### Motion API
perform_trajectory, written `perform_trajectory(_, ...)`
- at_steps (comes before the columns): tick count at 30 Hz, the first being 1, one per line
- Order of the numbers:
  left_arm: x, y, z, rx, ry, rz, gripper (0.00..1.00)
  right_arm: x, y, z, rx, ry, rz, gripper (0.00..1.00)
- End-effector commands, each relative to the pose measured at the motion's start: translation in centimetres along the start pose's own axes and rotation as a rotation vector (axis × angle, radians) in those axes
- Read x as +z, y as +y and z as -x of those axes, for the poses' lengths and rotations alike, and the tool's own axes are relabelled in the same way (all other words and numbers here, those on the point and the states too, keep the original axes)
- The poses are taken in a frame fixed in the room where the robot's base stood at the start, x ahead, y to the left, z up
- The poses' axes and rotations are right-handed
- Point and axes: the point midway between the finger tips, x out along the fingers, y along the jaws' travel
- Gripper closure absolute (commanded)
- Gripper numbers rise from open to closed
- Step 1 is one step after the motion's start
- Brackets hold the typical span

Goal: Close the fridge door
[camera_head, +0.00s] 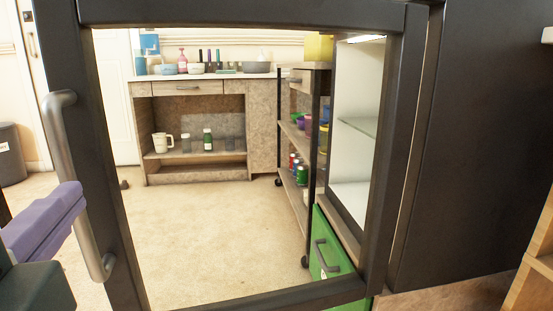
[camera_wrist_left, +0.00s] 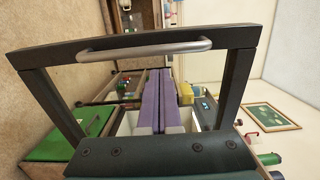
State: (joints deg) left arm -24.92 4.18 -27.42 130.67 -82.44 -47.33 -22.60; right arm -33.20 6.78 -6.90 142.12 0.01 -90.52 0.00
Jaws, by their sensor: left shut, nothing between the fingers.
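The fridge door (camera_head: 388,170) is a dark frame around a clear pane, and it stands open across the head view. Its grey bar handle (camera_head: 78,180) is on the left side of the frame; the handle also shows across the top of the left wrist view (camera_wrist_left: 145,48). The fridge (camera_head: 470,140) has a dark side and a white interior with a glass shelf (camera_head: 362,128) seen through the pane. My left gripper (camera_head: 80,198) has purple fingers, shut and empty, close to the handle in the head view. Contact cannot be told. My right gripper is out of view.
A green drawer front (camera_head: 330,255) is below the fridge. Through the pane, a wheeled shelf rack (camera_head: 298,150) and a counter with bottles and bowls (camera_head: 205,78) stand farther back. Open floor (camera_head: 210,230) lies between. A dark bin (camera_head: 12,155) is at the far left.

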Motion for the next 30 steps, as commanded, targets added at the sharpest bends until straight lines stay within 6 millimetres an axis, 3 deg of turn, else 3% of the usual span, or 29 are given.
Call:
perform_trajectory(6,0.0,0.1,-4.5,-0.005,-0.001,-0.001,1.0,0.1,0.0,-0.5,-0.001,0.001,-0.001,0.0)
perform_trajectory(12,0.1,0.1,-6.8,-0.002,0.0,0.001,1.0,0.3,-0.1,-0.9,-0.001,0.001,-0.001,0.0)
perform_trajectory(30,0.2,0.0,-7.9,0.001,0.01,-0.001,1.0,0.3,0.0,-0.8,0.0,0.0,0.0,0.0)
